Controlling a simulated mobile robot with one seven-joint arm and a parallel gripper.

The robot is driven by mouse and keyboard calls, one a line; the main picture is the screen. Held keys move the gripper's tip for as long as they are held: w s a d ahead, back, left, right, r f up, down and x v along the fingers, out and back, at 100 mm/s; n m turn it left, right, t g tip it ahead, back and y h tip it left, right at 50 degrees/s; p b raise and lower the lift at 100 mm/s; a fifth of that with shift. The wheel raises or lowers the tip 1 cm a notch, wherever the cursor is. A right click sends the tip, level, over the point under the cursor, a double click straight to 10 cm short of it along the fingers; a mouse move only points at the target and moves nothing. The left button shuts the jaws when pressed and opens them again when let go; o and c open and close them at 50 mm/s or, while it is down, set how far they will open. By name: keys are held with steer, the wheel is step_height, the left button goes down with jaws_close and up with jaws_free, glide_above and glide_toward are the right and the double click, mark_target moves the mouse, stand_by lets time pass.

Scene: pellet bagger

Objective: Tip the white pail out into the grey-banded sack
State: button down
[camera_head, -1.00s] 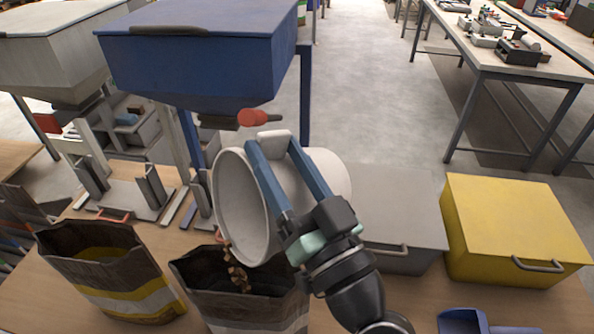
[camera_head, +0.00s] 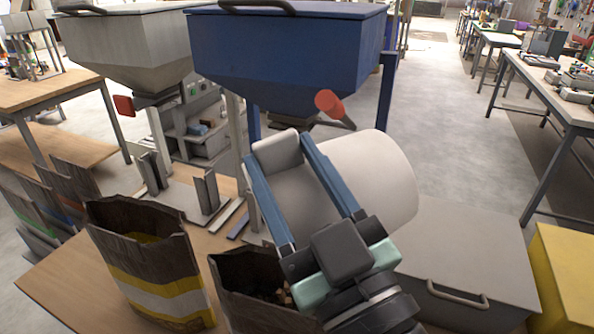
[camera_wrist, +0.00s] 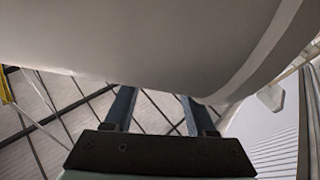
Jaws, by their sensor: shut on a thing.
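The white pail (camera_head: 378,180) lies tipped on its side in the head view, its closed end toward the right. Its mouth and inside are hidden behind my gripper. My gripper (camera_head: 282,150) is shut on the pail's white grip block, with a blue finger on either side. In the wrist view the pail (camera_wrist: 140,40) fills the top, above my fingers. The grey-banded sack (camera_head: 237,285), dark brown and open, stands below and left of the pail. Brown pieces show inside it. Its band is out of view, and my gripper covers its right side. No falling pieces show.
A yellow-banded sack (camera_head: 150,265) stands open to the left. A blue hopper (camera_head: 290,60) with a red-tipped lever (camera_head: 330,103) is close behind the pail. A grey box (camera_head: 470,255) and a yellow box (camera_head: 570,275) stand right. A grey hopper (camera_head: 125,50) is back left.

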mark_target(397, 146)
stand_by(0.7)
steer(key=d+r+m+p, duration=0.1)
steer(key=p, duration=0.1)
steer(key=w+d+m+h+p, duration=0.1)
steer(key=m, duration=0.1)
steer(key=w+d+r+m+t+h+p, duration=0.1)
steer(key=m+p, duration=0.1)
steer(key=shift+w+d+r+p, duration=0.2)
steer(key=shift+d+r+p, duration=0.15)
steer(key=shift+d, duration=0.05)
steer(key=d+m+h+p, duration=0.1)
steer(key=m, duration=0.1)
steer(key=w+d+m+h+p, duration=0.1)
steer(key=d+m+p, duration=0.1)
steer(key=w+d+r+m+h+p, duration=0.1)
steer(key=d+m+p, duration=0.1)
steer(key=shift+w+d+m+t, duration=0.2)
steer(key=shift+m+t, duration=0.1)
steer(key=shift+t, duration=0.1)
steer(key=d+m+p, duration=0.1)
steer(key=d+m+h+p, duration=0.1)
steer(key=shift+w+f+m+p, duration=0.2)
steer(key=shift+w+m+p, duration=0.1)
steer(key=shift+w, duration=0.1)
steer(key=w+d+f+m+g+h+p, duration=0.2)
steer(key=w+d+f+m+h+p, duration=0.1)
steer(key=d+f+m+p, duration=0.4)
steer(key=w+d+f+m, duration=0.1)
steer(key=m, duration=0.1)
steer(key=shift+m+p, duration=0.4)
